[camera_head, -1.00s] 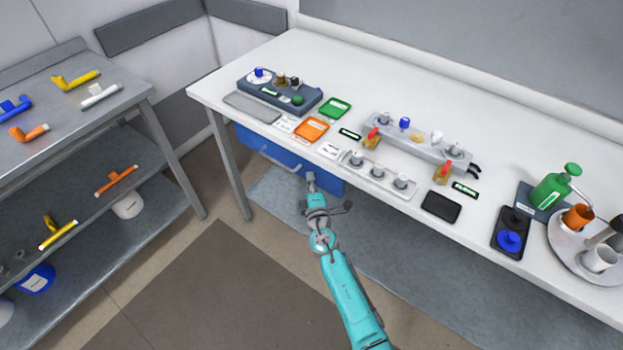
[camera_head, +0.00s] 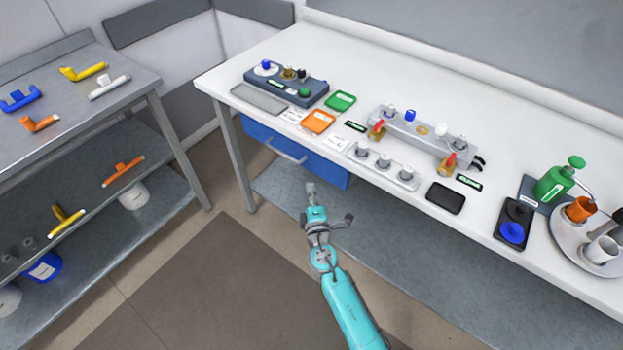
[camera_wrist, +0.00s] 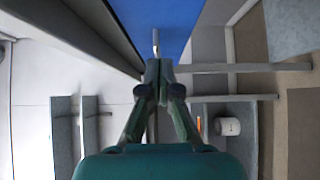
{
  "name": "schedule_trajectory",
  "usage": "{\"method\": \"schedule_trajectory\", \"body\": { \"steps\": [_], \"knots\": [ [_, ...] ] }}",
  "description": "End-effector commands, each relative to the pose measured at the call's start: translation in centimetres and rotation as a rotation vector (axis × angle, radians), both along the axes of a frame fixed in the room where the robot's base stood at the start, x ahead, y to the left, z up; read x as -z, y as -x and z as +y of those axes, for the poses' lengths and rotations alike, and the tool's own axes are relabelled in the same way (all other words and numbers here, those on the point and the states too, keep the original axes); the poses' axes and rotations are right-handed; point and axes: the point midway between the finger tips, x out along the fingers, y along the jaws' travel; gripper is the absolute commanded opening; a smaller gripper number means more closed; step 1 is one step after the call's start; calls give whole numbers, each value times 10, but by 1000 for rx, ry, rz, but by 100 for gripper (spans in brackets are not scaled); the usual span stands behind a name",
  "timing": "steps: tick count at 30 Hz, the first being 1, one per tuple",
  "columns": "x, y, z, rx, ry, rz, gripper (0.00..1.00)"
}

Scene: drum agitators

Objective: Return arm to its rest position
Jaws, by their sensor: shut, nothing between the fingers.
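My arm is teal and reaches forward over the floor in front of the white workbench (camera_head: 480,110). My gripper (camera_head: 311,188) is below the bench top's front edge, near the blue drawer (camera_head: 325,172) under it, and holds nothing. In the wrist view my gripper (camera_wrist: 157,72) has its fingers together, with the blue drawer front (camera_wrist: 170,18) and its silver handle (camera_wrist: 155,38) beyond the tips. I cannot tell whether the fingers touch the handle; in the head view they look apart from it.
On the bench stand a dark control box (camera_head: 285,86), a grey manifold (camera_head: 425,138), a green bottle (camera_head: 553,184) and a round tray (camera_head: 557,235). A metal shelf unit (camera_head: 95,130) with coloured pipe pieces stands at left. The floor (camera_head: 215,290) between is open.

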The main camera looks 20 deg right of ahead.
Motion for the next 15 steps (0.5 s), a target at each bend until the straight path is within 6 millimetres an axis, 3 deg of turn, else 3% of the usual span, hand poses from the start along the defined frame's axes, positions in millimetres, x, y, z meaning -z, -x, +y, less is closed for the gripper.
{"method": "schedule_trajectory", "body": {
  "steps": [6, 15],
  "knots": [
    [1, 36, 7, -3, 1, 1, 0],
    [0, 53, 10, -2, 1, 1, 0]
  ]
}}
